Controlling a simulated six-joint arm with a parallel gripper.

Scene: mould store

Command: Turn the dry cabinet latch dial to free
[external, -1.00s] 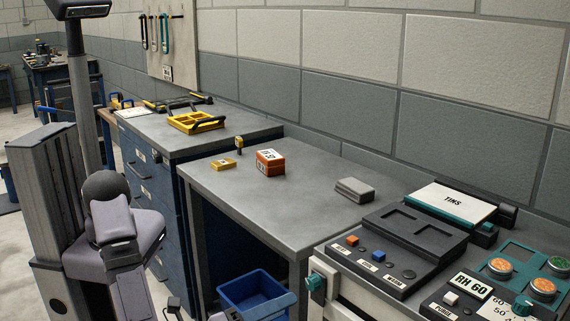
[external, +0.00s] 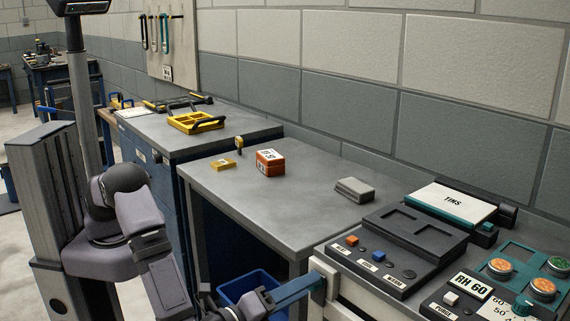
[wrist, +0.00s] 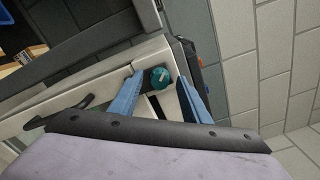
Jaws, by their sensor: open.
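The latch dial (wrist: 160,76) is a round teal knob with a pale mark, on the pale dry cabinet front (wrist: 70,98). It shows in the wrist view between my fingers; in the external view my gripper hides it. My gripper (external: 316,286) has blue fingers and is at the left end of the cabinet front in the external view. In the wrist view my gripper (wrist: 159,82) is open, with one finger on each side of the dial. I cannot tell whether either finger touches it.
A dark handle (wrist: 62,114) sticks out left of the dial in the wrist view. The control panels (external: 378,266) lie on top of the cabinet. The grey bench (external: 225,200) and a blue bin (external: 240,287) are close to my arm.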

